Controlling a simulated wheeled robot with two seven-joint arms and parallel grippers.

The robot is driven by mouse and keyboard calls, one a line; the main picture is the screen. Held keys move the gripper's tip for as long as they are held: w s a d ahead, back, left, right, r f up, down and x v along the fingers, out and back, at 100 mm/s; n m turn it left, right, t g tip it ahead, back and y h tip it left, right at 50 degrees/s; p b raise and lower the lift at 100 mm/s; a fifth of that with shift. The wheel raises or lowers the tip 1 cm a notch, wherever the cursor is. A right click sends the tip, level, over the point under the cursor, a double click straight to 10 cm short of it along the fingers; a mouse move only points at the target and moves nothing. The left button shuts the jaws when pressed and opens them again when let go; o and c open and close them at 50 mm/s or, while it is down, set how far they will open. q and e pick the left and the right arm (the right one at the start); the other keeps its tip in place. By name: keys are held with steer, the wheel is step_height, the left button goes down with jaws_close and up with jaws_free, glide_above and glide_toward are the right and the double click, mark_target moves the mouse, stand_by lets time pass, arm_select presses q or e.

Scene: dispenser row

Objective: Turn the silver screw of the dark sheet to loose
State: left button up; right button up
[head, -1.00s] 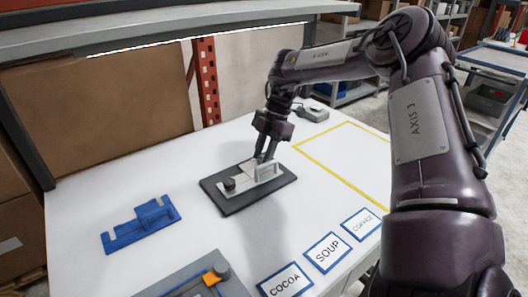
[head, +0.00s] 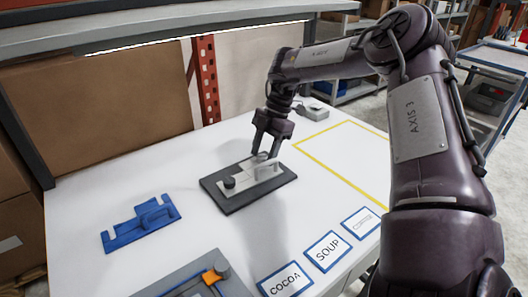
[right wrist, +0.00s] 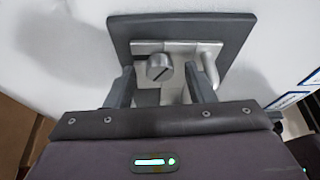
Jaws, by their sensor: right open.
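The dark sheet (head: 236,205) lies flat on the white table and carries a light silver plate (head: 240,190) with raised parts. In the right wrist view, the silver screw (right wrist: 160,67) has a round, slotted head and stands on the plate of the dark sheet (right wrist: 130,28). My right gripper (head: 264,155) is open, just above the far side of the plate. Its two fingers show in the right wrist view (right wrist: 163,83), one on each side of the screw and apart from it. In the head view the screw is hard to make out near the fingertips. My left gripper is out of view.
A blue bracket-like fixture (head: 142,224) lies left of the sheet. A grey fixture with an orange part (head: 212,277) is at the front. Label cards for cocoa (head: 285,281) and soup (head: 327,253) lie front right. A yellow outline marks bare table at right.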

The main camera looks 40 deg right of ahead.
steer(key=v, duration=0.7)
steer(key=shift+r, duration=0.2)
steer(key=shift+d, duration=0.15)
